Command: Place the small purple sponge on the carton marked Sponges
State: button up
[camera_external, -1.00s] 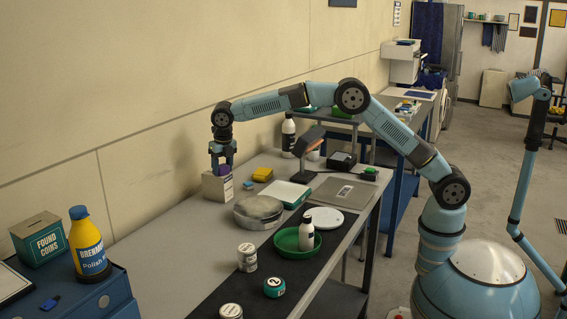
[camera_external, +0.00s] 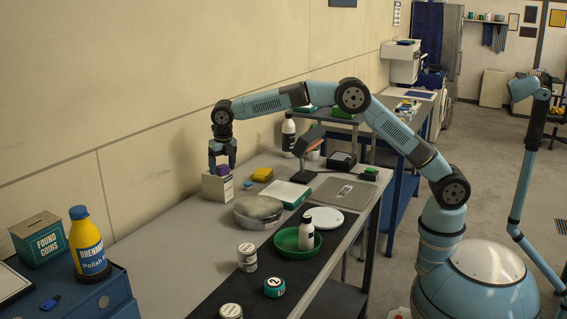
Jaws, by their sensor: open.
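The small purple sponge (camera_external: 223,170) sits on top of a pale carton (camera_external: 217,187) near the wall side of the bench. The carton's label is too small to read. My gripper (camera_external: 222,166) points straight down over the carton, open, with its fingers on either side of the sponge. I cannot tell whether a finger still touches the sponge.
A yellow sponge (camera_external: 263,174) and a small blue block (camera_external: 248,184) lie right of the carton. A green bowl (camera_external: 288,240) holds a white bottle (camera_external: 306,233). The bench left of the carton is clear.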

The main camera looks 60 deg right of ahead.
aim_at(225, 167)
notch_tip(225, 167, up, 11)
jog(key=s, duration=0.2)
jog(key=s+d+r+m+t, duration=0.1)
jog(key=s+d+r+m, duration=0.7)
jog(key=s+d+r, duration=0.2)
jog(key=s+d+r+m+t, duration=0.1)
jog(key=s+d+r+m, duration=0.1)
jog(key=s+d+m, duration=0.4)
jog(key=s+d+r+m, duration=0.2)
jog(key=s+d, duration=0.2)
jog(key=s, duration=0.5)
jog(key=s+d+f+m, duration=0.3)
jog(key=s+f+m, duration=0.1)
jog(key=s, duration=0.5)
jog(key=s+d+f+m+t, duration=0.1)
jog(key=s+d+f+m, duration=0.3)
jog(key=s, duration=0.6)
jog(key=s+d+f+m+t, duration=0.1)
jog(key=s+d+f+m, duration=0.3)
jog(key=s+m, duration=0.3)
jog(key=shift+s+m+y, duration=0.3)
jog(key=shift+s+y, duration=0.1)
jog(key=shift+s, duration=0.8)
